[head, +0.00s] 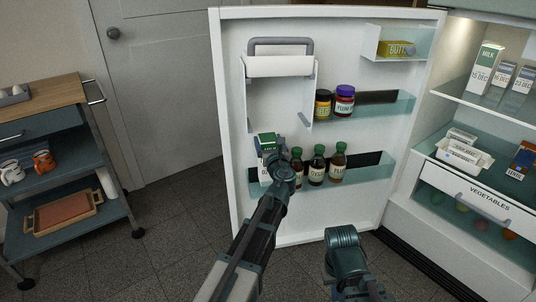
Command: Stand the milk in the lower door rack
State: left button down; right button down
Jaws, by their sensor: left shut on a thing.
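A white milk carton with a green top (266,142) is upright at the left end of the lower door rack (375,172) in the head view. My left gripper (284,157) is shut on the carton from its right side and hides part of it. The carton's lower part is at the rack's translucent front; I cannot tell whether its base rests on the rack floor. Bottles with green caps (338,163) stand in the rack just right of the gripper. My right gripper (342,240) is low in front of the door, apart from everything; its fingers are not clear.
The fridge door (233,100) is open. Jars (344,102) stand in the middle rack, and a butter pack (397,49) is in the top bin. Another milk carton (486,68) is on the fridge shelf. A trolley (50,130) stands at left, with free floor between.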

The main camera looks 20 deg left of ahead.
pick_arm(q)
notch_tip(320, 180, down, 4)
jog(key=b, duration=0.4)
jog(key=shift+w+f, duration=0.15)
jog(key=shift+f, duration=0.05)
jog(key=shift+f, duration=0.2)
grip_release()
jog(key=shift+r, duration=0.1)
jog(key=v, duration=1.2)
